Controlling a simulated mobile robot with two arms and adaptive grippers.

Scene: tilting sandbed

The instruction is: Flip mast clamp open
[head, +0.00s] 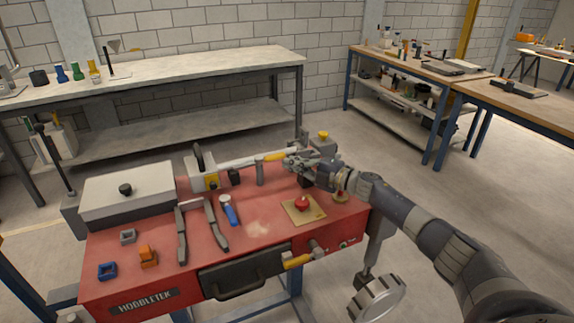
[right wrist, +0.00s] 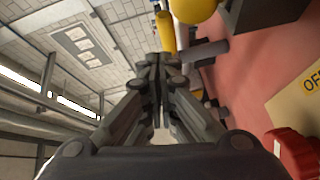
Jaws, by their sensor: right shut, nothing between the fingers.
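A white mast (head: 238,161) lies level across the back of the red bench, with a yellow sleeve or lever (head: 273,156) along it. A grey post (head: 260,174) stands under it; I cannot tell exactly which part is the clamp. My right gripper (head: 289,162) is at the right end of the yellow part, its fingers together and empty. In the right wrist view the closed fingers (right wrist: 158,75) point toward a yellow bar (right wrist: 165,32), close to it; contact cannot be told. My left gripper is out of view.
A red knob on a tan plate (head: 303,203), a blue-handled tool (head: 229,210) and grey bars (head: 216,224) are on the red bench top (head: 262,228). A lidded grey box (head: 128,194) stands left. A yellow knob (head: 323,135) is behind my right gripper.

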